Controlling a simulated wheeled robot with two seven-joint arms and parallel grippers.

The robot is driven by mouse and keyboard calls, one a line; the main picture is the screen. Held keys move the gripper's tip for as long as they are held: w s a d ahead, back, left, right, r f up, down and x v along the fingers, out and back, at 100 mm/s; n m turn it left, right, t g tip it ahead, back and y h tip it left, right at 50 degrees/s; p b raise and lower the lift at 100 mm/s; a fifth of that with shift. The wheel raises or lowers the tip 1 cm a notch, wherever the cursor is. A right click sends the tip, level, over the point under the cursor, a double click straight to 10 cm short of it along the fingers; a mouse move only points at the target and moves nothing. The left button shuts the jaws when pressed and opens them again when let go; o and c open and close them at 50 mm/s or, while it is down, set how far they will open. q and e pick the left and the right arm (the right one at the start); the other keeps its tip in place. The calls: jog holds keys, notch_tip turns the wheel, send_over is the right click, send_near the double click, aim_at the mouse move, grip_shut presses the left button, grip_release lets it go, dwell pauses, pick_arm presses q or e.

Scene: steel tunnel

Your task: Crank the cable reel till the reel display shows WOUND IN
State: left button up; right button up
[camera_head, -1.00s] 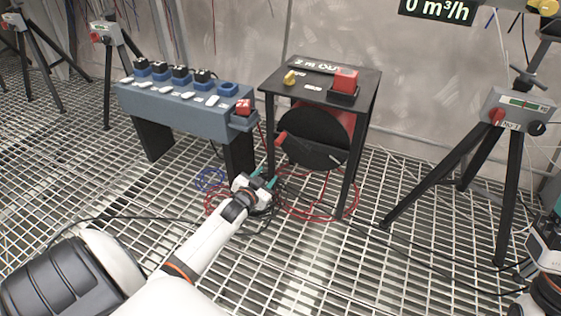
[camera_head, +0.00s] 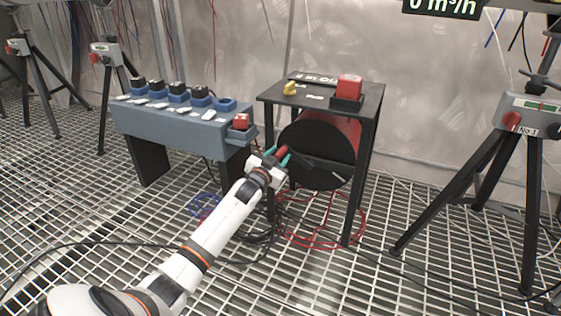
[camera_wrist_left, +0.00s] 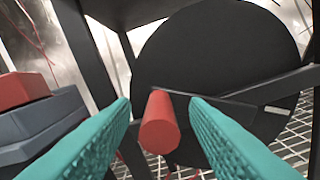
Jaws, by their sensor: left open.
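The cable reel (camera_head: 322,148) is a black disc with a red drum behind it, hung under a black stand (camera_head: 367,150). Its crank is a dark bar with a red handle (camera_wrist_left: 160,124) at the disc's left side. My left gripper (camera_head: 277,156) is at the handle. In the left wrist view its teal fingers (camera_wrist_left: 163,128) are open, one on each side of the red handle, with gaps visible. The reel display (camera_head: 316,78) on the stand's top is tilted and its text is too small to read surely. My right gripper is not in view.
A blue-grey bench (camera_head: 178,130) with several sockets stands left of the reel, close to my left arm. A tripod with a grey box (camera_head: 527,117) stands at right. Loose red cable (camera_head: 318,236) lies on the grating below the reel.

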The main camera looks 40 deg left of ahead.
pick_arm(q)
jog(key=shift+b+x, duration=0.35)
jog(key=shift+x, duration=0.75)
grip_shut()
